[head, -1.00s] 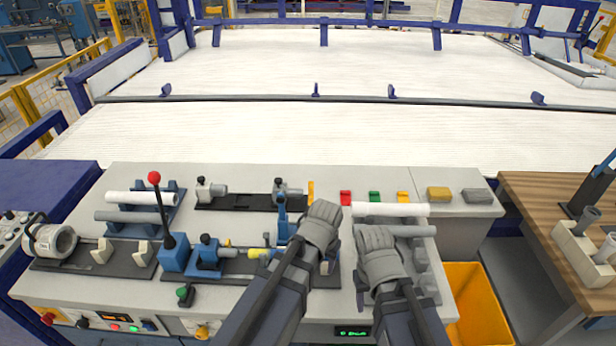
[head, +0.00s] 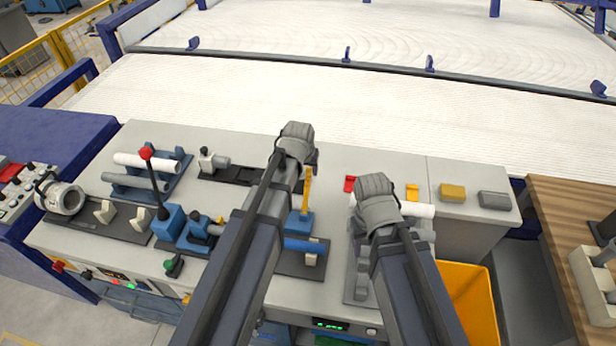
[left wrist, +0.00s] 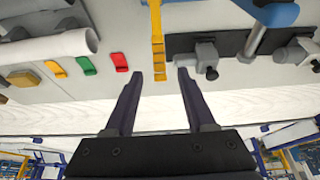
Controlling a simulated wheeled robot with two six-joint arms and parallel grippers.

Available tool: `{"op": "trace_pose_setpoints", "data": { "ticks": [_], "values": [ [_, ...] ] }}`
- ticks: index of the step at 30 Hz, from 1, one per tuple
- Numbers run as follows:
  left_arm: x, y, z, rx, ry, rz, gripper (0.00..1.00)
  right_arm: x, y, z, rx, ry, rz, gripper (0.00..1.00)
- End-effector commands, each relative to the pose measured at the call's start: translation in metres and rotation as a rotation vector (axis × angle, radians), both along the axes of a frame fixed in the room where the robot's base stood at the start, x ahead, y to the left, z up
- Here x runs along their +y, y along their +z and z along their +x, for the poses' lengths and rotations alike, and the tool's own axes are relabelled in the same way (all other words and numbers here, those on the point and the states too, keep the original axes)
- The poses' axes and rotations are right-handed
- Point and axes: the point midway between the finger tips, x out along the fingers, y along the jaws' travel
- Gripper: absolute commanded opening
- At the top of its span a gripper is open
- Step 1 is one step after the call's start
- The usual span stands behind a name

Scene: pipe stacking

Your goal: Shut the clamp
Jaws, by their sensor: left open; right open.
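A blue clamp (head: 300,224) stands on the dark front fixture (head: 287,263), partly hidden behind my left arm. A blue bar (head: 306,245) shows at its front; I cannot tell how far the clamp is closed. Part of a blue bar (left wrist: 272,13) also shows at the top right of the left wrist view. My left gripper (left wrist: 164,75) is open and empty, with a yellow strip (left wrist: 157,35) and a grey holder (left wrist: 205,57) near its fingertips. In the head view, my left gripper (head: 297,135) is beyond the clamp. My right gripper (head: 373,185) is open beside the right pipe rack.
A red-knobbed lever (head: 147,154) and another blue clamp (head: 197,232) stand left on the bench. A white pipe (head: 418,209) lies by my right gripper. A yellow bin (head: 468,300) is at the right front.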

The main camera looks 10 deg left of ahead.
Motion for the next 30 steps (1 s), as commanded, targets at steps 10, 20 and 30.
{"op": "trace_pose_setpoints", "data": {
  "ticks": [10, 20, 30],
  "values": [
    [0.000, -0.042, 0.016, 0.000, -0.001, 0.000, 0.55, 0.000, -0.042, 0.000, 0.000, -0.002, 0.000, 0.50],
    [0.000, -0.068, 0.028, 0.000, -0.001, 0.001, 0.55, 0.000, -0.068, 0.000, 0.000, -0.002, 0.000, 0.50],
    [0.000, -0.066, 0.027, 0.000, 0.000, 0.001, 0.46, 0.000, -0.066, 0.000, 0.000, -0.002, 0.000, 0.50]
  ]
}}
